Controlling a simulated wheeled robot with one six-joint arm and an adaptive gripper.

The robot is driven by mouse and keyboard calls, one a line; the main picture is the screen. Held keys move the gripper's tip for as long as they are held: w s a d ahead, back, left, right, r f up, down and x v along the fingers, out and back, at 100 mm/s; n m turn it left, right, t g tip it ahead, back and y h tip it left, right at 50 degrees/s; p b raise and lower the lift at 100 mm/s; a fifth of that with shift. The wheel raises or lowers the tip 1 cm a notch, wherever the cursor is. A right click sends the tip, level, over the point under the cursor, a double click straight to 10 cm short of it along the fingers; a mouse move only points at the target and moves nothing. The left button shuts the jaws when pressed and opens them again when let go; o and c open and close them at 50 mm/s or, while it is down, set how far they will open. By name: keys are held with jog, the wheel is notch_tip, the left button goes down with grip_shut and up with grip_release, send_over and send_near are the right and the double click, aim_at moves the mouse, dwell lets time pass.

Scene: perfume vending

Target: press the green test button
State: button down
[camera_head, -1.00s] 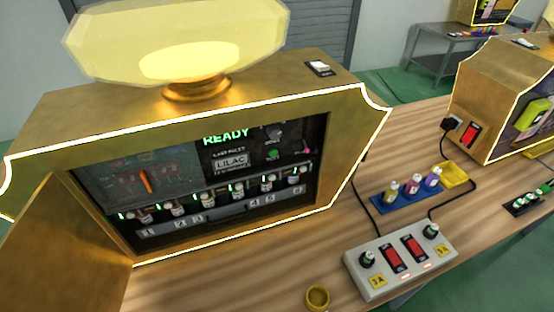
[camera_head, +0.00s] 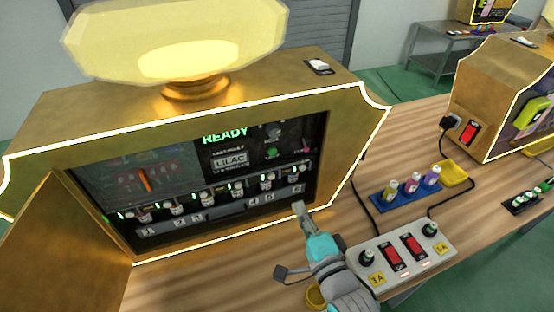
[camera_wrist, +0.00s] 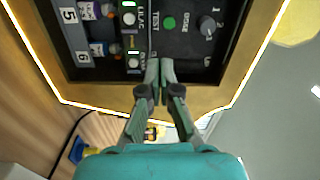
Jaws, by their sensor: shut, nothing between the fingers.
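The green test button (camera_head: 271,153) sits on the dark upper right panel inside the open gold machine (camera_head: 352,128). In the wrist view the green button (camera_wrist: 169,23) lies beside the word TEST, just beyond the fingertips and slightly to their right. My gripper (camera_head: 298,206) is in front of the machine's lower right opening, below the button in the head view. Its fingers are shut and empty; the fingertips (camera_wrist: 160,62) lie over the panel edge in the wrist view. I see a gap between fingertips and button in the picture.
A selector knob (camera_wrist: 207,24) is right of the button. Several small bottles (camera_head: 237,190) stand in a row below the panel. A grey switch box (camera_head: 446,247) and a blue bottle tray (camera_head: 383,197) are on the table at right. The open door (camera_head: 70,250) is at left.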

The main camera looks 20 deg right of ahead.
aim_at(274, 152)
jog(key=shift+w+r+m, duration=0.5)
jog(key=shift+w+r, duration=0.2)
jog(key=w, duration=1.4)
jog(key=shift+r, duration=0.25)
jog(key=shift+w, duration=0.7)
jog(key=shift+w+r, duration=0.1)
jog(key=shift+r, duration=0.1)
